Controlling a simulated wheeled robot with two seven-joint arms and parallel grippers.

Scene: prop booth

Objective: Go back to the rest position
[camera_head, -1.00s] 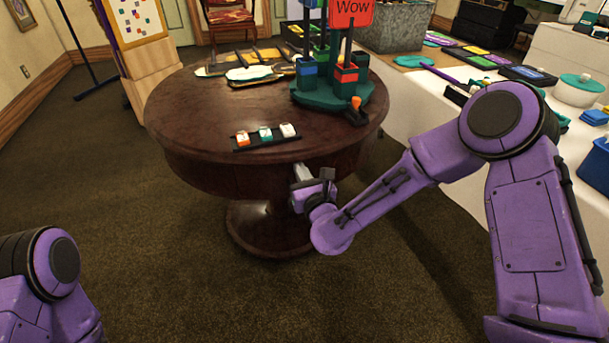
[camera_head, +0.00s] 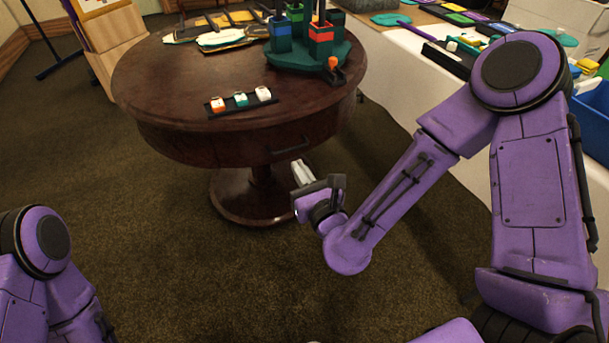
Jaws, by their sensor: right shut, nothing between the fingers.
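My right gripper (camera_head: 301,172) is shut and empty. It hangs in front of the round dark wooden table (camera_head: 190,85), lower than the tabletop and apart from it. My right arm comes in from the right edge, bent at the elbow. My left arm shows only as purple links at the lower left. The left gripper is out of view.
A black strip with orange, teal and white blocks (camera_head: 240,101) lies near the table's front edge. A green stand with colored cups (camera_head: 310,55) is at the table's back right. A white-covered table (camera_head: 410,60) is at the right. The carpet in front is clear.

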